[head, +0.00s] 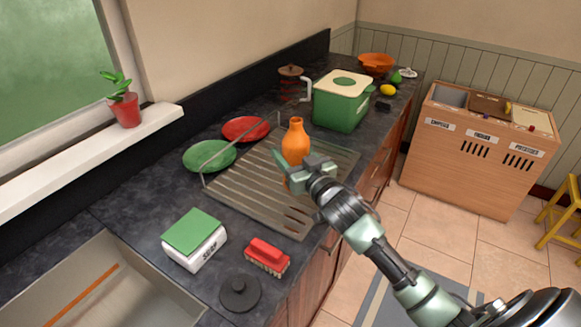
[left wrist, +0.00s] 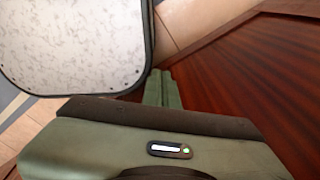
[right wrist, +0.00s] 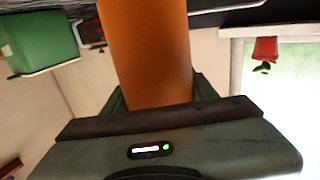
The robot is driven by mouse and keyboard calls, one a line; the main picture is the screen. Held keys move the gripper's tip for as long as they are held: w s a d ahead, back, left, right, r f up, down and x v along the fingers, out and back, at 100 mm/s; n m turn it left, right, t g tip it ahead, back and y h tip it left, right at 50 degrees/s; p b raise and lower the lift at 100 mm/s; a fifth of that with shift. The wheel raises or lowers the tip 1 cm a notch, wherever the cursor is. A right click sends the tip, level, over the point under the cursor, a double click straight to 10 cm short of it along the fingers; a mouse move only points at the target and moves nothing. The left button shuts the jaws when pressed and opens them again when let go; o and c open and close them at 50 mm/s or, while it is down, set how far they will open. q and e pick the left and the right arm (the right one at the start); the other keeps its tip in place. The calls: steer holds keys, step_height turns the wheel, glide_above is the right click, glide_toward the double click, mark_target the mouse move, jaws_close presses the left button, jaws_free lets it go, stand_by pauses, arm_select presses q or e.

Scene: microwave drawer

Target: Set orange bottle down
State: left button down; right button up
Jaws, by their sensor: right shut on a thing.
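The orange bottle (head: 295,143) is upright over the ribbed drying rack (head: 245,195) on the dark counter. My right gripper (head: 298,172) is shut on the bottle's lower part. The gripper hides the bottle's base, so I cannot tell if it touches the rack. In the right wrist view the bottle (right wrist: 147,55) fills the space between the fingers (right wrist: 155,95). My left gripper is out of the head view. In the left wrist view its fingers (left wrist: 162,87) are together with nothing between them.
Green (head: 209,156) and red (head: 245,129) plates stand at the rack's back edge. A green box (head: 341,105) stands beyond the bottle. A soap box (head: 194,243), a red brush (head: 267,256) and a black lid (head: 240,292) lie nearer, by the sink (head: 95,285). The rack's near part is clear.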

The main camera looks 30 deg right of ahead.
step_height(320, 180, down, 5)
steer(key=shift+f, duration=0.15)
stand_by(0.3)
steer(key=shift+f, duration=0.2)
steer(key=o, duration=1.3)
steer(key=shift+o, duration=0.2)
steer(key=shift+r, duration=0.15)
steer(key=s+b, duration=0.2)
steer(key=s, duration=0.9)
steer(key=shift+s+r, duration=0.1)
steer(key=shift+s, duration=0.4)
